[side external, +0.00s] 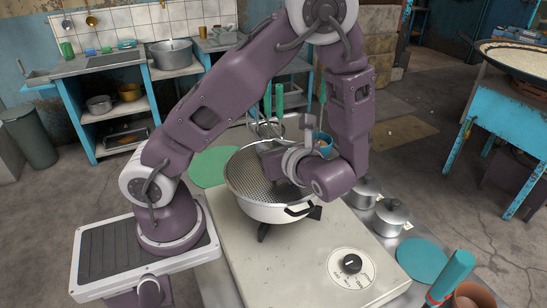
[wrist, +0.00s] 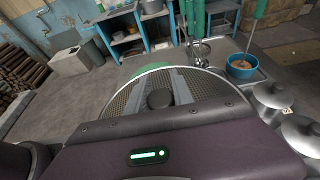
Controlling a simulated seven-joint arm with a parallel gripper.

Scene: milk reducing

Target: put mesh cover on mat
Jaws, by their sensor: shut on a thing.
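The round mesh cover (side external: 243,172) lies over the white pot (side external: 272,213) on the stove; I cannot tell whether it rests on the rim or is just above it. My gripper (side external: 272,160) is over the cover. In the wrist view, my gripper (wrist: 168,88) is shut on the dark knob of the mesh cover (wrist: 203,91). A round green mat (side external: 210,166) lies behind and left of the pot, partly hidden by the cover and my arm. A round teal mat (side external: 422,261) lies to the right of the stove.
The stove (side external: 300,262) has a front dial. Two lidded pots (side external: 390,217) stand to its right, near a blue bowl (wrist: 242,67). Utensils with green handles (side external: 273,100) stand behind the pot. A terracotta pot (side external: 474,295) is at the lower right.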

